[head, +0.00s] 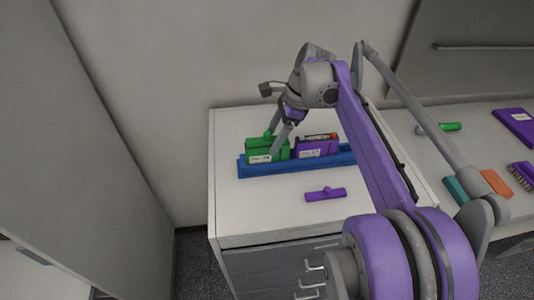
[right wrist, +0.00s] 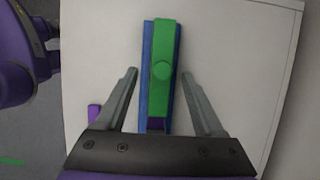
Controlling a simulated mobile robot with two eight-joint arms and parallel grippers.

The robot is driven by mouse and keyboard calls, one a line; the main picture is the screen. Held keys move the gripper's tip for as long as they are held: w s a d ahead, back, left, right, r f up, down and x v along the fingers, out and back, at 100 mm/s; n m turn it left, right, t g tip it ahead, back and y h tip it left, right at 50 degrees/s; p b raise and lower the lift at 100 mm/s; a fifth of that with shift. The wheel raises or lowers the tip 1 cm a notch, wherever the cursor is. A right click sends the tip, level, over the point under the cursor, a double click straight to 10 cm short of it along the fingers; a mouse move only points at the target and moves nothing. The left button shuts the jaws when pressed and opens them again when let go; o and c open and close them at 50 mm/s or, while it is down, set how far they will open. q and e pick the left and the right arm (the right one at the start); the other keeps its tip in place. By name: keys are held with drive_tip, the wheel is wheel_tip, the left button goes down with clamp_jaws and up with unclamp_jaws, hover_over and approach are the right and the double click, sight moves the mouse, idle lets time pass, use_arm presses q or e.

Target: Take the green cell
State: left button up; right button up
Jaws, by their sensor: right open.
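The green cell (head: 259,151), with a pale label on its front and a round knob on top, stands in the left part of a blue tray (head: 290,168). In the right wrist view the green cell (right wrist: 162,95) is seen from above, its knob near the middle. My right gripper (head: 272,142) is open over it. In the right wrist view its fingers (right wrist: 160,73) lie to either side of the cell, with visible gaps. Contact does not show, and one finger hides part of the cell in the head view. My left gripper is not in view.
A purple cell (head: 317,149) stands in the tray's right part. A small purple piece (head: 325,194) lies on the white cabinet top (head: 245,205) before the tray. More green, purple, teal and orange items lie on the counter (head: 470,150) at right. A wall stands close behind.

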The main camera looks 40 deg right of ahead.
drive_tip(key=x, duration=0.3)
drive_tip(key=shift+w+a+f, duration=0.1)
drive_tip(key=shift+a+f, duration=0.05)
drive_tip(key=shift+a, duration=0.05)
clamp_jaws()
idle(1.3)
